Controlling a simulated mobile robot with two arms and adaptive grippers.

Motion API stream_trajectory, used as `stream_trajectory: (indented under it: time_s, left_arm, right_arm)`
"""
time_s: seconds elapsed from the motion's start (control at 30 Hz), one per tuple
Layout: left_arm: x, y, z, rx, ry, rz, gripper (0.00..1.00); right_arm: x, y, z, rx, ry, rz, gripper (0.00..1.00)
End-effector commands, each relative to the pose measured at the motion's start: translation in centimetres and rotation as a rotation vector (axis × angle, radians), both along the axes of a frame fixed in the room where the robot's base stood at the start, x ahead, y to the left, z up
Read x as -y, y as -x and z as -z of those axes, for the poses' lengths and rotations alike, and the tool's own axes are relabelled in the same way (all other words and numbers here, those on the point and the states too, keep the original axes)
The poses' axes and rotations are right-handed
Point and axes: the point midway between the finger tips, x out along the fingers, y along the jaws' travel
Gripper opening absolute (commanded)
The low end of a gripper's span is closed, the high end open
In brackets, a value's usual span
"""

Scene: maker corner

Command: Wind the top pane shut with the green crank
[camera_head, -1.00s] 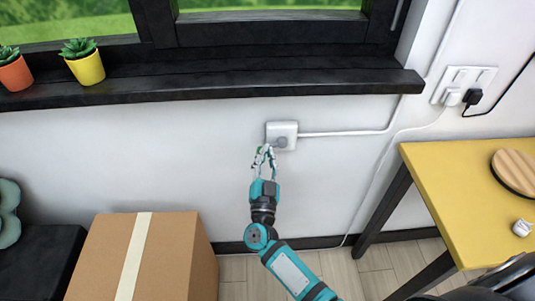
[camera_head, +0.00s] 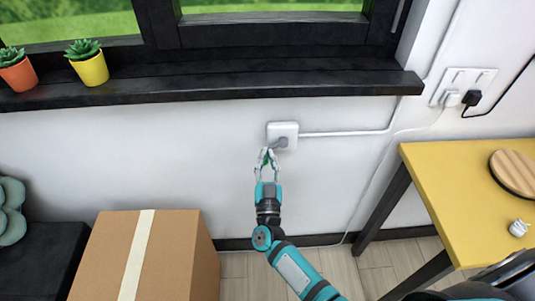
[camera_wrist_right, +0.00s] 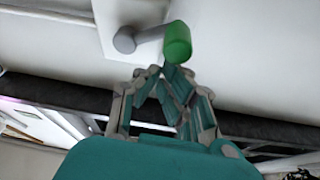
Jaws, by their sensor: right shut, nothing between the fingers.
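The green crank knob (camera_wrist_right: 177,41) shows in the right wrist view, on a grey arm with a round grey hub (camera_wrist_right: 125,40). In the head view the grey crank (camera_head: 279,142) sits on a white wall box (camera_head: 290,130) under the window sill. My right gripper (camera_head: 267,152) is just below the box, at the crank's lower left; it also shows in the right wrist view (camera_wrist_right: 160,72). Its fingers are shut with nothing between them, and their tips are close to the knob; I cannot tell whether they touch it. The top pane is out of view. My left gripper is not in view.
A black sill (camera_head: 200,88) with two potted succulents (camera_head: 88,64) juts out above my right gripper. A cardboard box (camera_head: 180,250) stands on the floor at lower left. A yellow table (camera_head: 450,180) stands at right. A white cable (camera_head: 345,133) runs from the wall box to the sockets.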

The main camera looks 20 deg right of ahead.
Motion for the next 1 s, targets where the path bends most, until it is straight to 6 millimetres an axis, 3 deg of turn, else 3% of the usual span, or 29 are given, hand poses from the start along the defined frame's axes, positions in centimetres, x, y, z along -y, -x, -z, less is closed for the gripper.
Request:
stream_trajectory:
  time_s: [0.4,1.0]
  left_arm:
    - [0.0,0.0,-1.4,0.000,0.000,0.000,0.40]
    - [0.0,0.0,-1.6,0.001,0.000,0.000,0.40]
  right_arm:
    - [0.2,0.1,1.3,-0.071,0.225,-0.001,0.00]
    - [0.2,0.1,1.6,-0.084,0.276,-0.002,0.00]
